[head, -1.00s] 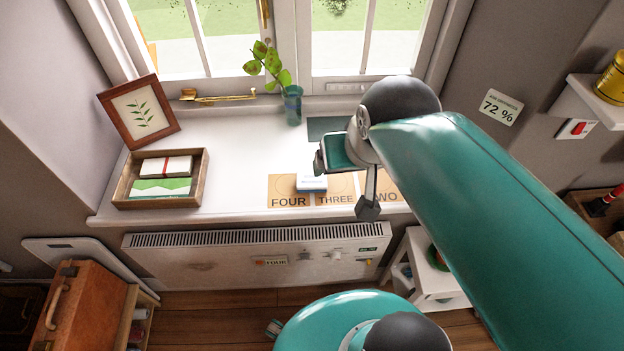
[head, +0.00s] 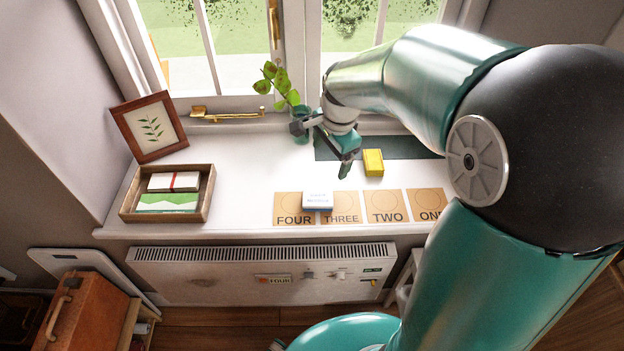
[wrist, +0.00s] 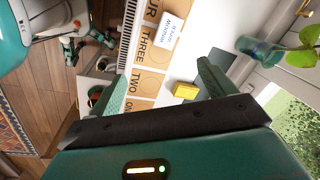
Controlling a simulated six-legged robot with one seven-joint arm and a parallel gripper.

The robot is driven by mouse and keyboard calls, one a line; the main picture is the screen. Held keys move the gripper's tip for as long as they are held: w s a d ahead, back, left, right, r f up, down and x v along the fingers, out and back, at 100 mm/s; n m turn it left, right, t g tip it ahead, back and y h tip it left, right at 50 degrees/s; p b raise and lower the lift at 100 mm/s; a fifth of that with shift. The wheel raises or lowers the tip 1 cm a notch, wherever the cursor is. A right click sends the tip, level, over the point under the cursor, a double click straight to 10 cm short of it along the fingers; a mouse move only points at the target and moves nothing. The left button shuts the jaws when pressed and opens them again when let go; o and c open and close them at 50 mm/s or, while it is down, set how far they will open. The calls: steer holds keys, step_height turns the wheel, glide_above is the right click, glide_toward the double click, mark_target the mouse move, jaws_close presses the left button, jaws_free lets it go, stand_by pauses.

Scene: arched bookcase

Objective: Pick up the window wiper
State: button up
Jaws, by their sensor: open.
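I cannot make out a window wiper in either view. My gripper (head: 322,150) is over the windowsill, close to the glass vase and the dark green mat (head: 408,147). In the wrist view my gripper (wrist: 163,72) has its two green fingers spread wide with nothing held. A yellow block (head: 373,162) sits at the mat's front edge, to the right of my gripper. It also shows in the wrist view (wrist: 186,90), between the fingers but beyond them.
A white-and-blue box (head: 317,201) lies across the FOUR (head: 294,219) and THREE (head: 341,218) cards. A vase with a plant (head: 301,118) stands by the window. A wooden tray (head: 208,194) and picture frame (head: 170,154) are at left. The sill's middle is clear.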

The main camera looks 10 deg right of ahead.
mark_target(318, 198)
steer(key=w+f+m, duration=0.2)
steer(key=f, duration=0.6)
steer(key=w+f+m+g, duration=0.1)
steer(key=w+f+m, duration=0.1)
steer(key=f, duration=0.6)
steer(key=w+f+m+y, duration=0.1)
steer(key=w+f+m, duration=0.1)
steer(key=f, duration=0.6)
steer(key=shift+w+a+f+g, duration=0.2)
steer(key=shift+a+f+g, duration=0.1)
steer(key=shift+a, duration=0.1)
steer(key=shift+r, duration=0.1)
steer(key=c, duration=1.1)
steer(key=shift+r, duration=0.6)
step_height(318, 198, up, 2)
steer(key=shift+s+r, duration=0.1)
steer(key=shift+r, duration=0.1)
steer(key=s+r, duration=0.3)
steer(key=s, duration=0.1)
steer(key=s+d+r, duration=0.1)
steer(key=s+r, duration=0.2)
steer(key=s, duration=0.2)
steer(key=s+r, duration=0.3)
steer(key=s, duration=0.1)
steer(key=shift+s+d+r, duration=0.2)
steer(key=shift+s+d, duration=0.15)
